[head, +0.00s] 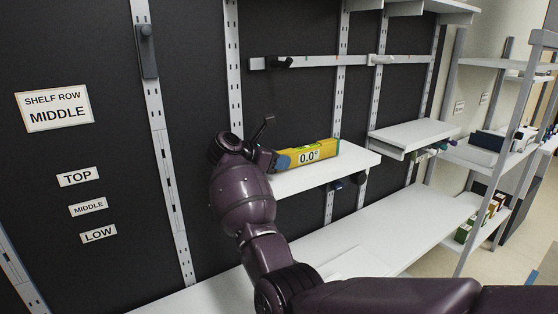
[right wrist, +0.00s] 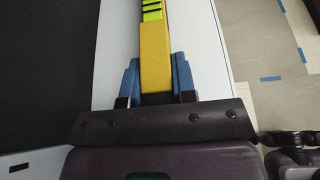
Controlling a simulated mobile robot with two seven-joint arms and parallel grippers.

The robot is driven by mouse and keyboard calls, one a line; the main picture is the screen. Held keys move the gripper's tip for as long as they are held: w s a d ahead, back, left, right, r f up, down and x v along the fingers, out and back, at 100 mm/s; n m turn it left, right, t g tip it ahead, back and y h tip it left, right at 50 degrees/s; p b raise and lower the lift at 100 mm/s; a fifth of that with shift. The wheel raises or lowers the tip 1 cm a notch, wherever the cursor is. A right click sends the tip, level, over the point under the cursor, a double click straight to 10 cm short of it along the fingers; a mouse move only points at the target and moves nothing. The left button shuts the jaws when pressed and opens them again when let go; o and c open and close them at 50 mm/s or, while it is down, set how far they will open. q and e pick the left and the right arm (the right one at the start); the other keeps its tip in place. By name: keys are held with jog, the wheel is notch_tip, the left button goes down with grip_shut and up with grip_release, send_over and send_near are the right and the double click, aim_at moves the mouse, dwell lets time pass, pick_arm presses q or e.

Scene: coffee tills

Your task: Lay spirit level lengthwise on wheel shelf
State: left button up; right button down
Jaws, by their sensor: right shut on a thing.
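The yellow spirit level (head: 322,148) has a "0.0°" display and runs along the length of a small white wall shelf (head: 330,173), near its back edge. My right gripper (head: 283,160) is shut on the level's near end. In the right wrist view, its blue fingertips (right wrist: 157,82) press on both sides of the yellow body (right wrist: 155,50), and white shelf surface (right wrist: 207,60) shows on either side. I cannot tell whether the level touches the shelf. My left gripper is not in view.
The small shelf looks otherwise bare. A longer white lower shelf (head: 400,230) runs beneath, and another white shelf (head: 412,137) is farther right. A metal rail (head: 330,61) crosses the dark wall above. Labels (head: 54,108) are on the left wall. A stocked rack (head: 495,150) stands right.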

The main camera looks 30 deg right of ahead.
jog(key=shift+f, duration=0.3)
jog(key=c, duration=0.8)
grip_release()
jog(key=shift+r, duration=0.1)
jog(key=shift+c, duration=0.2)
jog(key=shift+o, duration=0.4)
jog(key=o, duration=0.4)
